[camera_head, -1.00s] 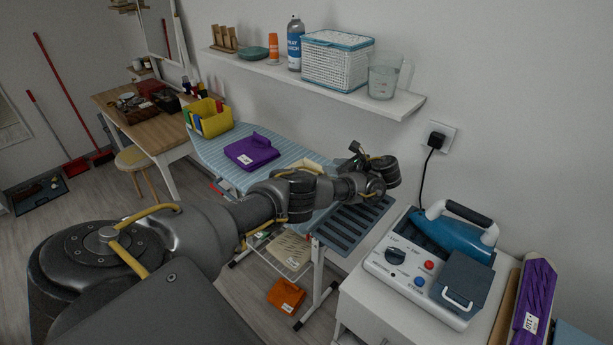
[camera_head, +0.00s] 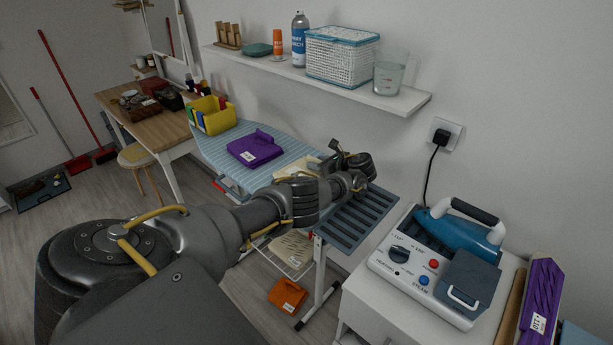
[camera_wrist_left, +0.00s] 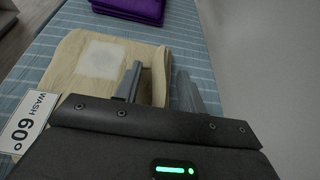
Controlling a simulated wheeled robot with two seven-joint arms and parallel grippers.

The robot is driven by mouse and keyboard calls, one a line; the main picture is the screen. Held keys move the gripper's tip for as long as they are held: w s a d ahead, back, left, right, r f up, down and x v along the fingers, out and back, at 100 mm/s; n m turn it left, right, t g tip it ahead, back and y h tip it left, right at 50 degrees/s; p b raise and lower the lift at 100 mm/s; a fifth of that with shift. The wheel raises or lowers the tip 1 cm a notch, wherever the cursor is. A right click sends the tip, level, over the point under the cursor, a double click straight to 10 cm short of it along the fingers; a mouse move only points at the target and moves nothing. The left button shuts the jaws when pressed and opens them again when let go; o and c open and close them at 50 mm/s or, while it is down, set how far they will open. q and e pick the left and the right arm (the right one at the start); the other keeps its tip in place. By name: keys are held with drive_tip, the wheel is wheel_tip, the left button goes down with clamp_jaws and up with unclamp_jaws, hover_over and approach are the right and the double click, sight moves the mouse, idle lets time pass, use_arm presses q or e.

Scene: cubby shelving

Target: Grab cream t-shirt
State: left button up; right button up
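The cream t-shirt (camera_wrist_left: 85,65) lies folded on the blue striped ironing board, with a white "WASH 60°" tag at its left in the left wrist view. In the head view it (camera_head: 306,167) is mostly hidden behind my left arm. My left gripper (camera_wrist_left: 159,88) is over the shirt's right edge, its fingers apart on either side of a raised fold. I cannot tell whether the fingers touch the cloth. In the head view the left gripper (camera_head: 338,148) is largely hidden by its own wrist. My right gripper is not in view.
A folded purple garment (camera_head: 256,149) lies further along the ironing board (camera_head: 213,151). A yellow bin (camera_head: 212,116) stands at its far end. A wall shelf (camera_head: 399,102) hangs above. A steam iron station (camera_head: 437,264) stands at right. Folded clothes lie on the rack below.

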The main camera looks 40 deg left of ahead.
use_arm(q)
drive_tip(key=shift+c, duration=0.3)
clamp_jaws()
drive_tip(key=shift+r, duration=0.1)
